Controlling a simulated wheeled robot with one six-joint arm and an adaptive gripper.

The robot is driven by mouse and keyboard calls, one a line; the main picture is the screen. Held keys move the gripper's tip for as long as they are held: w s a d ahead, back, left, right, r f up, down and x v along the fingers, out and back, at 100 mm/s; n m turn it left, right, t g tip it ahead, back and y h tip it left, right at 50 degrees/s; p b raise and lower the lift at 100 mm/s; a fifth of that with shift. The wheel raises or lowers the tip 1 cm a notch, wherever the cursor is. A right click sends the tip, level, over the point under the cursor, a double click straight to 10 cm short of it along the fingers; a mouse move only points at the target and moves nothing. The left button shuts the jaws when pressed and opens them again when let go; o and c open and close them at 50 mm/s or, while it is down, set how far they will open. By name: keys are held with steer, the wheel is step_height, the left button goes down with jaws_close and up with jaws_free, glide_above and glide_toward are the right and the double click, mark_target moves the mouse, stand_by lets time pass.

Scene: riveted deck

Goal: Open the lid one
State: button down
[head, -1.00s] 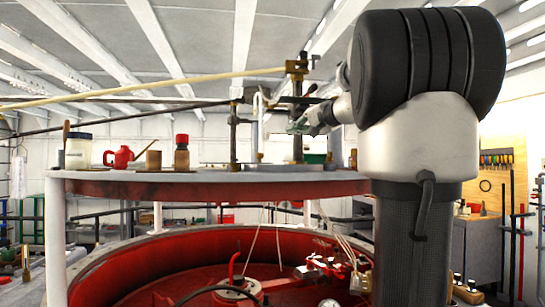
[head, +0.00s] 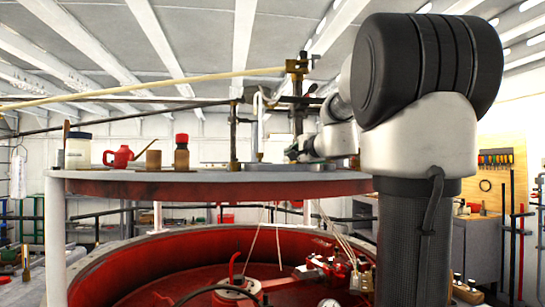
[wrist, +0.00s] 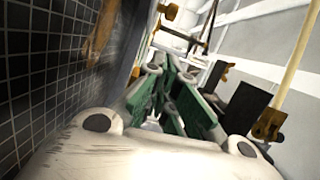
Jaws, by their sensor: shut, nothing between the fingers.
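My gripper (head: 293,153) is low over the right part of the round red-edged platform (head: 215,188) in the head view. In the wrist view its green-padded fingers (wrist: 158,70) are together, with nothing seen between them. A low grey flat piece (head: 262,167) lies on the platform just left of the gripper; I cannot tell if they touch. A jar with a dark lid (head: 78,150) stands at the platform's left end, well away from the gripper. I cannot tell which piece is lid one.
A red oil can (head: 121,156), a brown cup (head: 153,159) and a red-capped bottle (head: 181,152) stand on the platform. Upright posts (head: 233,130) and a long pale rod (head: 150,85) are close to my arm. A red basin (head: 130,270) is below.

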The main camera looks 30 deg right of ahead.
steer(key=w, duration=0.7)
steer(key=shift+w+d+f, duration=0.2)
steer(key=shift+w+d, duration=0.15)
steer(key=shift+d, duration=0.05)
steer(key=w+a, duration=0.1)
steer(key=w, duration=0.2)
steer(key=shift+a, duration=0.4)
steer(key=shift+w+a+f, duration=0.15)
steer(key=shift+w+a, duration=0.1)
steer(key=shift+w, duration=0.2)
steer(key=w+a+n+y, duration=0.1)
steer(key=w, duration=0.1)
steer(key=w+a+n+y, duration=0.1)
steer(key=w+y, duration=0.1)
steer(key=w+a+n+y, duration=0.1)
steer(key=w+y, duration=0.1)
steer(key=shift+w+a, duration=0.15)
steer(key=shift+a, duration=0.25)
steer(key=s, duration=0.4)
steer(key=s+d, duration=0.1)
steer(key=s, duration=0.3)
steer(key=s+d, duration=0.1)
steer(key=s, duration=0.3)
steer(key=shift+r, duration=0.3)
